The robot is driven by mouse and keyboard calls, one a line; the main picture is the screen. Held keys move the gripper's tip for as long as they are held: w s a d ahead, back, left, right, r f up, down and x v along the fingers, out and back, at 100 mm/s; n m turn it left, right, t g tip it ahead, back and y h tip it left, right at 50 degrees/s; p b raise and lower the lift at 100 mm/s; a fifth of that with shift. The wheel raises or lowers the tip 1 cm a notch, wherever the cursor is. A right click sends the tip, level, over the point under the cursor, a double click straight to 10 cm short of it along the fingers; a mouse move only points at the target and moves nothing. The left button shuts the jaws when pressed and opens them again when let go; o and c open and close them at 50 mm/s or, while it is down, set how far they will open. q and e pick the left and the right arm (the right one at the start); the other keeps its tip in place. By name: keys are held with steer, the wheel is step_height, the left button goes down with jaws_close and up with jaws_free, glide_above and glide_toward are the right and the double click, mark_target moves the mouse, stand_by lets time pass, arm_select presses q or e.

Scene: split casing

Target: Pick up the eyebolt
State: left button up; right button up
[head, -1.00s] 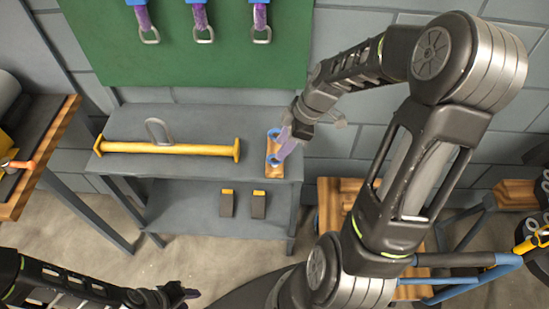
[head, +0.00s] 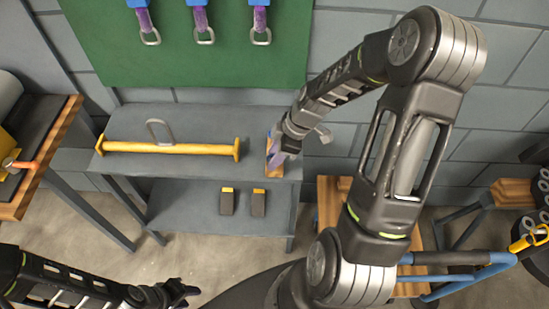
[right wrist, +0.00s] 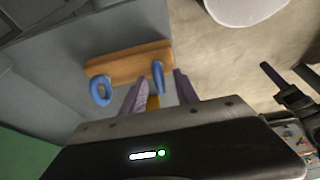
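Two blue eyebolts stand on a small wooden block (right wrist: 128,62), with rings up. In the right wrist view one eyebolt (right wrist: 100,90) is to the left, clear of the fingers. The other eyebolt (right wrist: 158,78) shows just beyond and between the purple fingertips of my right gripper (right wrist: 158,88), which are apart. I cannot tell whether they touch it. In the head view my right gripper (head: 277,146) is over the wooden block (head: 272,165) and hides most of it and the eyebolts. My left gripper (head: 185,290) is low at the front, away from the shelf; its finger opening is unclear.
The block sits at the right end of a grey shelf unit (head: 200,174). A yellow bar (head: 170,148) and a grey shackle (head: 158,130) are to its left. Two dark blocks are on the lower shelf. A green board (head: 110,45) with hanging straps is behind.

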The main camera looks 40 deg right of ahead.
steer(key=shift+c, duration=0.4)
jaws_close()
stand_by(1.2)
